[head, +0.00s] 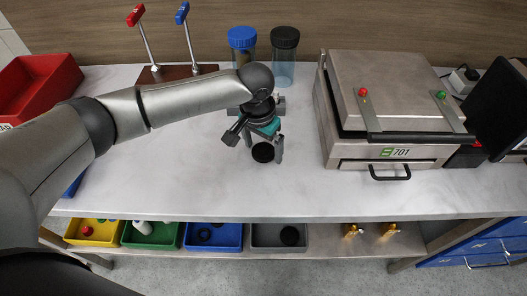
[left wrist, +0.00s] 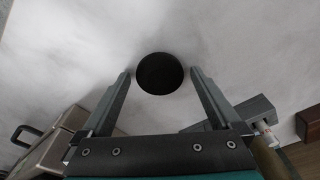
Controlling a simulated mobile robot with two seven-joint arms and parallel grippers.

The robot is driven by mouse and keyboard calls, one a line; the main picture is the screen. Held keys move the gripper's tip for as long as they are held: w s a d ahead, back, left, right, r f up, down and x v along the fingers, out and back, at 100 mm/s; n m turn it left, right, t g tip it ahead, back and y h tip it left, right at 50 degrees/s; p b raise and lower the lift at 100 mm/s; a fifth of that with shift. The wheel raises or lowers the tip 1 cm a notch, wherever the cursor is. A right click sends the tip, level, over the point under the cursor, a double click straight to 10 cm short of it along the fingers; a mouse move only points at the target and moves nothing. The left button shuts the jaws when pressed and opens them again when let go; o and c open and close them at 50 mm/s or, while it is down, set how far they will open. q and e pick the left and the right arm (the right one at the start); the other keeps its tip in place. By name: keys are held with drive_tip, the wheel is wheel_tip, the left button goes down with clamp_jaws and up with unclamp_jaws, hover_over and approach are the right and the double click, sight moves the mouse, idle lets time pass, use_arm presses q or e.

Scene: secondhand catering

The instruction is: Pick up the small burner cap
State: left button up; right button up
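A small round black disc, which looks like the small burner cap (head: 263,153), lies on the white marbled worktop in the head view. In the left wrist view the black disc (left wrist: 160,74) sits between the two fingertips, with a gap on each side. My left gripper (head: 264,149) is open and empty, pointing down at the disc. The left wrist view also shows my left gripper (left wrist: 160,78) with its fingers spread wider than the disc. I cannot tell how far the fingertips are above the worktop. My right gripper is not in view.
A metal press (head: 395,110) stands right of the disc. Two lidded jars (head: 284,65) and a lever stand (head: 177,73) are behind. Below the worktop (head: 200,180), a shelf holds coloured bins, including a grey bin (head: 265,245) with another black disc (head: 290,236).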

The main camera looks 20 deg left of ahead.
use_arm(q)
drive_tip(key=c, duration=1.4)
drive_tip(key=shift+o, duration=0.2)
drive_tip(key=shift+r, duration=0.1)
